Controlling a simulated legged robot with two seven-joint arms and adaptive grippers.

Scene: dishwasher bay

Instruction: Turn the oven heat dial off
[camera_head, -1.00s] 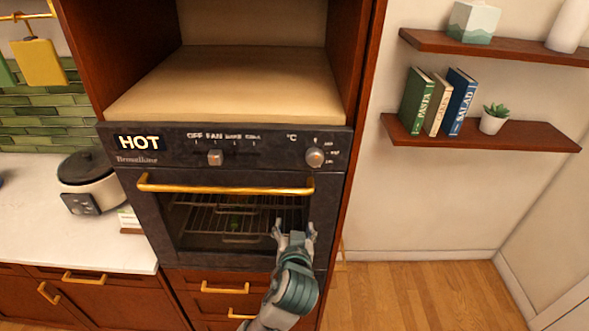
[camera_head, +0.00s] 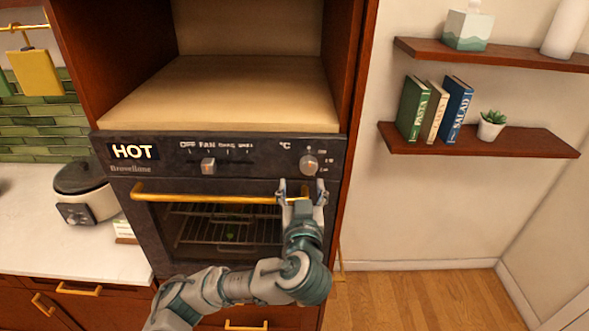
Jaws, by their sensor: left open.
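The oven (camera_head: 115,196) has a dark front panel with a "HOT" display at its left. I cannot tell whether the fingertips touch anything. My right gripper is not in view.
The gold oven handle (camera_head: 175,198) runs across the door below the dials. An empty wooden niche (camera_head: 215,95) is above the oven. A cooker (camera_head: 86,190) stands on the white counter at the left. Shelves (camera_head: 480,144) with books and a plant hang at the right.

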